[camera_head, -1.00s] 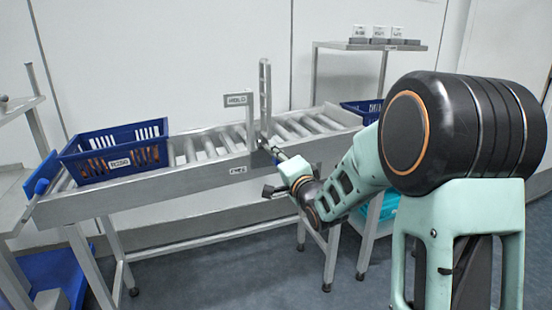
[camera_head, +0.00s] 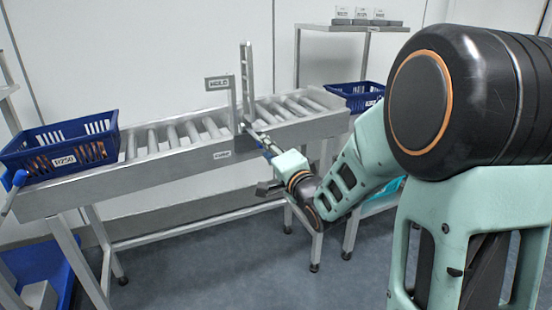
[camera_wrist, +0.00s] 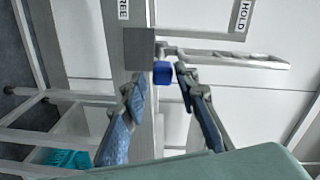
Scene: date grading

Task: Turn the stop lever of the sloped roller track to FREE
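The sloped roller track (camera_head: 160,175) crosses the head view. Its upright slotted stop bar (camera_head: 246,85) stands beside the HOLD sign (camera_head: 217,83); the bar also shows lengthwise in the wrist view (camera_wrist: 235,60). The FREE label (camera_head: 222,155) is on the track's side rail. In the wrist view, the lever's blue knob (camera_wrist: 163,73) sits by the grey bracket (camera_wrist: 139,48). My gripper (camera_wrist: 160,78) is open, one finger on each side of the knob, with a gap on the left. Whether the right finger touches it is unclear. In the head view my gripper (camera_head: 258,137) is at the rail.
A blue crate (camera_head: 60,148) stands on the track's lower left end. Another blue crate (camera_head: 357,92) is at the upper right end. A shelf (camera_head: 335,27) with small boxes stands behind. Floor in front of the track is clear.

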